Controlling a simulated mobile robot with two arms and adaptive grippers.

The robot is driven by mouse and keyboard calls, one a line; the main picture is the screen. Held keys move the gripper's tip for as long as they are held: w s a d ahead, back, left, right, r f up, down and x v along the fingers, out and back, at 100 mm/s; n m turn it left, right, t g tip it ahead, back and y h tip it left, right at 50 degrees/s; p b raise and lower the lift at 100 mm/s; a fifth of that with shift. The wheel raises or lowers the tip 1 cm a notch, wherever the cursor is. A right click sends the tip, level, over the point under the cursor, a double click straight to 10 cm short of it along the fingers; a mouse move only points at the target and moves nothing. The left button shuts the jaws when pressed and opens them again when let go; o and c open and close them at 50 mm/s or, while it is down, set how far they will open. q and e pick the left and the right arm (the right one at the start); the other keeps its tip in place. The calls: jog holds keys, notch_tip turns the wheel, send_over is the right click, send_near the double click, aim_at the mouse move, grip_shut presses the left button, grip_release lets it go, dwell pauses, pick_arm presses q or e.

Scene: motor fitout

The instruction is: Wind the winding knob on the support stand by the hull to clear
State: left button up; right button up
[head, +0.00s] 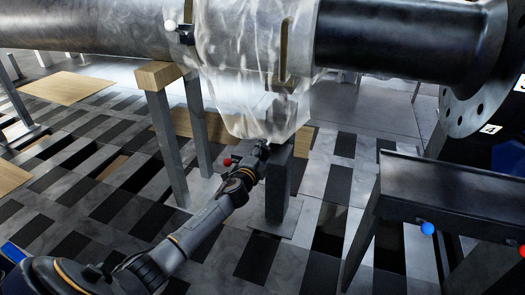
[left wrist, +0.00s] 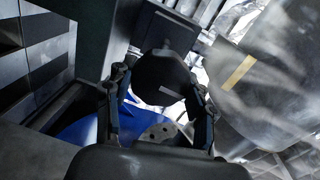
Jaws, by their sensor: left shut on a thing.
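The support stand (head: 278,185) is a dark grey post on a floor plate, below the cloudy translucent wrapping around the hull (head: 400,45). My left gripper (head: 264,147) reaches the stand's upper part from the left. In the left wrist view the winding knob (left wrist: 165,78) is a dark round disc with a pale mark on its face. The fingers of my left gripper (left wrist: 163,108) stand on both sides of it and are shut on it. In the head view the gripper and the wrapping hide the knob. My right gripper is out of view.
A wood-topped trestle (head: 158,76) stands left of the stand. A dark bench (head: 450,190) with a blue ball (head: 428,229) is at the right. A red ball (head: 227,162) shows beside my left wrist. The checkered floor has dark gaps.

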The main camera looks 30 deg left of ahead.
pick_arm(q)
jog(key=m, duration=0.4)
jog(key=shift+f+y+p, duration=0.15)
jog(key=shift+y+p, duration=0.15)
jog(key=shift+p, duration=0.05)
jog(key=m, duration=0.4)
jog(key=shift+f+m+y+p, duration=0.15)
jog(key=shift+m+y+p, duration=0.15)
jog(key=shift+m, duration=1)
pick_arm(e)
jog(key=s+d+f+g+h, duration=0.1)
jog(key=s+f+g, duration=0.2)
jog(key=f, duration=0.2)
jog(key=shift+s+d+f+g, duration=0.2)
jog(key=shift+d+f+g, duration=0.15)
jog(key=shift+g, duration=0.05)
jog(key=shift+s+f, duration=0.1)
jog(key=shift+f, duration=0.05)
pick_arm(q)
jog(key=o, duration=1.2)
jog(key=shift+c, duration=0.2)
jog(key=shift+s, duration=0.1)
